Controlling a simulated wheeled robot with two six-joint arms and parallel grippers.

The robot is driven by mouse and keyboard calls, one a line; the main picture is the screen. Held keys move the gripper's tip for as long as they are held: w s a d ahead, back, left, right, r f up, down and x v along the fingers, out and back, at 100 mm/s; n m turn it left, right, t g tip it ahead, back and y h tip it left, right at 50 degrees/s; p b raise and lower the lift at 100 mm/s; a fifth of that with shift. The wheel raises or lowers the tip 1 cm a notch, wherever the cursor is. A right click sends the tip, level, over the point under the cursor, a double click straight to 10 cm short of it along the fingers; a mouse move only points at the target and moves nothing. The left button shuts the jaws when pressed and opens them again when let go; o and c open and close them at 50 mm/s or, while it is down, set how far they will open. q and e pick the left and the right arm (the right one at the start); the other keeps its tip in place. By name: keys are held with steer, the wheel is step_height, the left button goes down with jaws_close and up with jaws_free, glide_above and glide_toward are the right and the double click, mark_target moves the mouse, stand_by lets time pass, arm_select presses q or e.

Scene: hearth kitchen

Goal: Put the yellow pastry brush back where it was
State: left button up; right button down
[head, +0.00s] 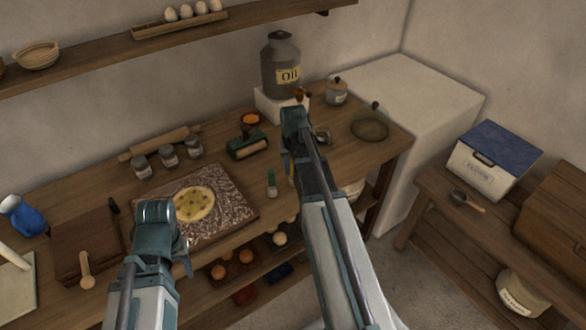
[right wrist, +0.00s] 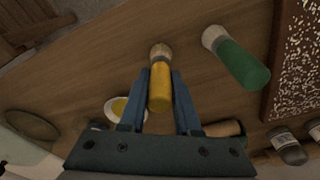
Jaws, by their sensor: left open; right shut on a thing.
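The yellow pastry brush (right wrist: 160,88) is between the fingers of my right gripper (right wrist: 166,74), which is shut on it. Its pale bristles point toward the top of the right wrist view. I cannot tell whether it touches the table. In the head view my right arm hides most of it; a sliver of yellow (head: 291,171) shows. A green brush (right wrist: 242,62) lies beside it, apart from the gripper; it also shows in the head view (head: 271,183). My left gripper (head: 170,232) is open, over the table's front edge; its fingertips are mostly hidden.
The wooden table (head: 232,175) holds a floured board (head: 235,190) with dough left of the brushes.

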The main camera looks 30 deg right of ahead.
steer(key=c, duration=0.6)
jaws_free()
steer(key=shift+r, duration=0.1)
steer(key=r+p, duration=0.4)
steer(key=s+r+p, duration=0.1)
steer(key=r+p, duration=0.7)
steer(key=shift+s+a+p, duration=0.15)
steer(key=shift+a+p, duration=0.15)
steer(key=s+a+n, duration=0.2)
steer(key=s+a, duration=0.3)
steer(key=a, duration=0.5)
steer(key=s+a+n, duration=0.3)
steer(key=s+a, duration=0.2)
steer(key=a, duration=0.5)
steer(key=s+a+n+g, duration=0.1)
steer(key=s+a+n, duration=0.2)
steer(key=a, duration=0.7)
steer(key=shift+s+h, duration=0.3)
steer(key=shift+s, duration=1)
